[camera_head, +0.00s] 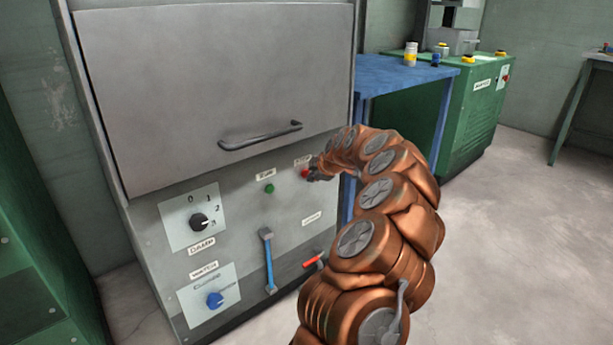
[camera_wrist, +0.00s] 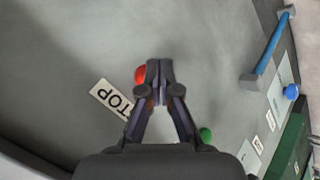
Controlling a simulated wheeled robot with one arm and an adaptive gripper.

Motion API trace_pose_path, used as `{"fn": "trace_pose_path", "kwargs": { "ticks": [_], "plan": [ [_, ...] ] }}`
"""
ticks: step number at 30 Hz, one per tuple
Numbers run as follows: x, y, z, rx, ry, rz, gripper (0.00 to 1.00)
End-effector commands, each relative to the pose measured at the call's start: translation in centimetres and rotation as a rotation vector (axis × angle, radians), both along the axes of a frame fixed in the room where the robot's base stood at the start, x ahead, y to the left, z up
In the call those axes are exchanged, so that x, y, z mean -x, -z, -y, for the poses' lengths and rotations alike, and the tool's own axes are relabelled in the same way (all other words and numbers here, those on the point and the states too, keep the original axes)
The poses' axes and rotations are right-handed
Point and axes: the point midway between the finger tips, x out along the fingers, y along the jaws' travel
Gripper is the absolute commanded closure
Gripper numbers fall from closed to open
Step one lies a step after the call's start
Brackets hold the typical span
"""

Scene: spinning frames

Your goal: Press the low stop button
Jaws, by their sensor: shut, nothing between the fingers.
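The red stop button (camera_head: 305,173) is on the grey machine's front panel, below the door and right of a green button (camera_head: 269,188). Its label is above it in the head view. In the wrist view the red button (camera_wrist: 140,75) shows just left of my gripper's closed tips, with the STOP label (camera_wrist: 110,98) beside it. My gripper (camera_wrist: 160,66) is shut and empty, its tips close to the panel. In the head view my gripper (camera_head: 315,173) is small and dark, right beside the button. I cannot tell whether the tips touch the button.
The panel also carries a black dial (camera_head: 199,222), a blue knob (camera_head: 215,299), a blue lever (camera_head: 268,262) and a red handle (camera_head: 314,264). The door handle (camera_head: 260,135) juts out above. A blue table (camera_head: 400,75) and a green machine (camera_head: 487,110) stand behind. Floor at right is clear.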

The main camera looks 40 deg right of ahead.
Motion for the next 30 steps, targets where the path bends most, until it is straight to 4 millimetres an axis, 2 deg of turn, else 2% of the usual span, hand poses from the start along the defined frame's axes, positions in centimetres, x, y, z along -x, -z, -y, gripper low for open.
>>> {"fn": "trace_pose_path", "kwargs": {
  "ticks": [30],
  "plan": [
    [-0.77, 0.02, 0.09, 0.000, 0.001, 0.000, 1.00]
  ]
}}
